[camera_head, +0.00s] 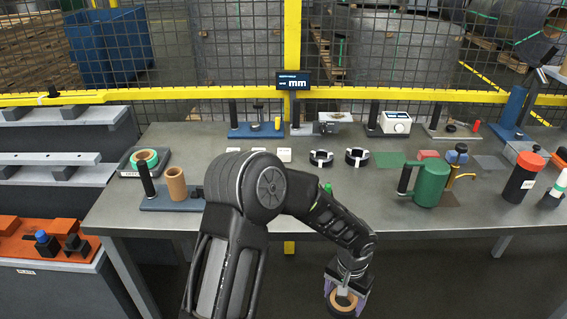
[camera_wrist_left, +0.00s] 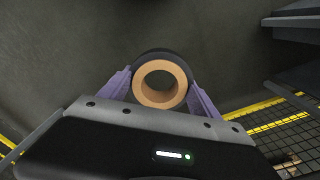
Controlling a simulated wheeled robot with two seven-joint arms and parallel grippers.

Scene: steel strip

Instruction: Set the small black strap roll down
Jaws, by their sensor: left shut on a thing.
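The small black strap roll (camera_head: 343,311) has a tan core ring and a thin black outer band. It is low in the head view, in front of the table's front edge. The roll also shows in the left wrist view (camera_wrist_left: 160,54), with its open core facing the camera. My left gripper (camera_head: 346,292) is shut on it, with a purple finger on each side in the wrist view (camera_wrist_left: 160,95). The roll is clear of the grey table (camera_head: 310,206), and dark floor shows around it. My right gripper is not in view.
A green can (camera_head: 432,184), a red-topped black cylinder (camera_head: 522,178) and two black rings (camera_head: 321,158) with white bands stand on the table. A tan tube (camera_head: 176,184) on a stand and a tray of rolls (camera_head: 127,169) are at left. The table's front middle-right looks clear.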

